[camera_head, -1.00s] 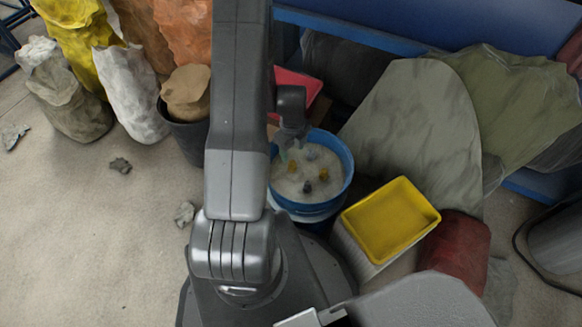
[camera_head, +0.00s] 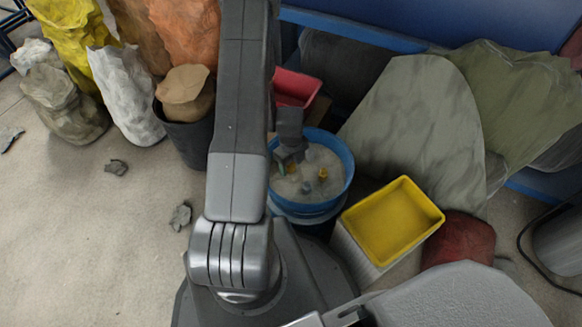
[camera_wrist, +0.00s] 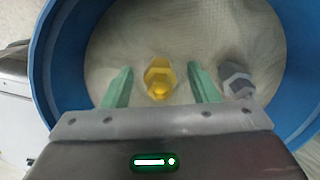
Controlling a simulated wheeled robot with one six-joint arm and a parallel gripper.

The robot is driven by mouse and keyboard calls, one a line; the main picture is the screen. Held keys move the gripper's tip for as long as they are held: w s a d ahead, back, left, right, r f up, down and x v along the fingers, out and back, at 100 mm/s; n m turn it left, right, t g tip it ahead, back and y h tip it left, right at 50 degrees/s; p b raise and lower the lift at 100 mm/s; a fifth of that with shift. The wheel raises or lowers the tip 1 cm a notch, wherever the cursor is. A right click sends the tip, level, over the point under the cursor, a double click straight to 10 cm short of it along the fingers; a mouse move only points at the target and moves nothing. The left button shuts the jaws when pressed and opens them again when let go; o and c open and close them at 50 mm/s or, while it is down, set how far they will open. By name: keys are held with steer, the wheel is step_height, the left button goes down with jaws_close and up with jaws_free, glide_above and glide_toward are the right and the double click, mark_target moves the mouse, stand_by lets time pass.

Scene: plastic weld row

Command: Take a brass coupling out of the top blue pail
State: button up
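The blue pail (camera_head: 345,160) stands right of my arm in the head view, filled with a pale granular material. Its blue wall (camera_wrist: 40,75) frames the wrist view. A brass coupling (camera_wrist: 158,78) sits upright in the fill, between my fingers and apart from both. My gripper (camera_wrist: 160,85) is open, with green fingers on either side of the coupling. A grey fitting (camera_wrist: 236,80) sits just outside the right finger. In the head view my gripper (camera_head: 287,168) is down inside the pail and hides part of its contents; a brass coupling (camera_head: 323,174) shows beside it.
A yellow tray (camera_head: 392,220) sits on a pale stand right of the pail. A red bin (camera_head: 296,90) is behind the pail. A dark bucket (camera_head: 187,138) and several sacks stand at the left. Grey-green sheets (camera_head: 420,125) lean behind.

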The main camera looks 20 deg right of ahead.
steer(key=c, duration=1.1)
steer(key=shift+r, duration=0.15)
